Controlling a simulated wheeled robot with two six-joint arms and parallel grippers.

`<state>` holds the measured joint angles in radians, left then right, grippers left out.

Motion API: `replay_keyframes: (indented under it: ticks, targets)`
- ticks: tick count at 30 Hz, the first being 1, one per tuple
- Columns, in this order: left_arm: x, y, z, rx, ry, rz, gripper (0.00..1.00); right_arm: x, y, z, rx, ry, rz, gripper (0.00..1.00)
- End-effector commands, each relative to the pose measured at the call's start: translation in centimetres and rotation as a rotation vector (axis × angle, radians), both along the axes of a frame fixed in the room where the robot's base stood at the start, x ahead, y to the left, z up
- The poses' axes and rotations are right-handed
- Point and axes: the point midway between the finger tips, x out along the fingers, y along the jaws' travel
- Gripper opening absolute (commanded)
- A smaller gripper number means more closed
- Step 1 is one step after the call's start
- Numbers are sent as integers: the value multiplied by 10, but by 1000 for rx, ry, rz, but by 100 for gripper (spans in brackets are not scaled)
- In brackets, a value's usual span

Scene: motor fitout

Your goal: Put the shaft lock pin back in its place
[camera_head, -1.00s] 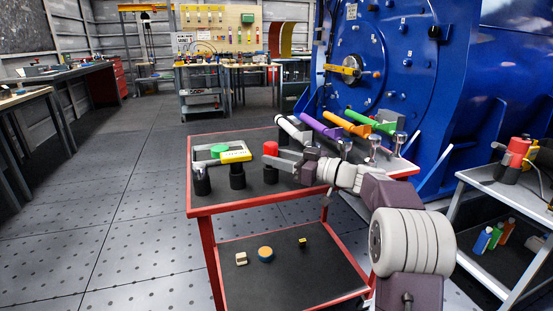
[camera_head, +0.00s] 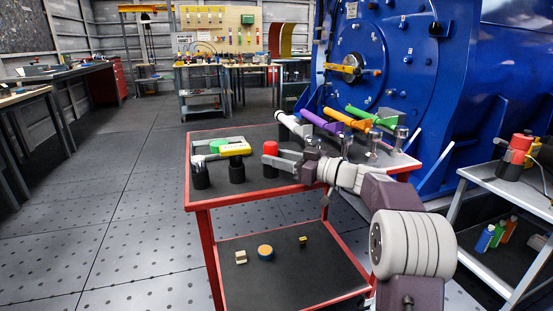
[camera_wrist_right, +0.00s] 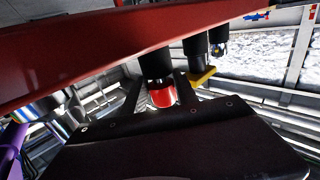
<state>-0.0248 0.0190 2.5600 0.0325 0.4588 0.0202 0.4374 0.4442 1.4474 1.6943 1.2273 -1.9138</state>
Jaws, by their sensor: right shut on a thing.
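A red-topped pin (camera_head: 270,147) stands upright at a black holder (camera_head: 271,169) on the red-framed cart; I take it for the shaft lock pin, though no label shows. My right gripper (camera_head: 272,160) is shut on it, reaching in from the right. In the right wrist view the red top (camera_wrist_right: 163,95) sits between the fingers, against the black holder (camera_wrist_right: 156,63). How deep the pin sits in the holder I cannot tell. My left gripper is not in view.
The cart (camera_head: 210,203) also bears a yellow-topped piece (camera_head: 236,149) and a green-topped piece (camera_head: 217,146) on black holders, left of my gripper. Purple (camera_head: 318,122), orange (camera_head: 338,119) and green (camera_head: 368,117) handles lie behind. The blue motor (camera_head: 460,80) stands beyond the cart.

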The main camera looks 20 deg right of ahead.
Motion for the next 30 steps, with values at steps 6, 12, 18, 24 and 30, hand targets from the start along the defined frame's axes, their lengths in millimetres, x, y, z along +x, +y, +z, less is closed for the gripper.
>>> replay_keyframes:
  ticks: [6,12,18,24,30]
  targets:
    - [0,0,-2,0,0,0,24,0,0,-3,-1,3,1,60]
    - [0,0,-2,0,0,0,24,0,1,-4,-3,4,4,60]
    - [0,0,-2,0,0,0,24,-2,-1,-5,-4,7,5,60]
    - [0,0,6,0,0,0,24,-28,-29,-3,0,8,-5,60]
    - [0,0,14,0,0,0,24,-56,-57,-1,1,1,-6,60]
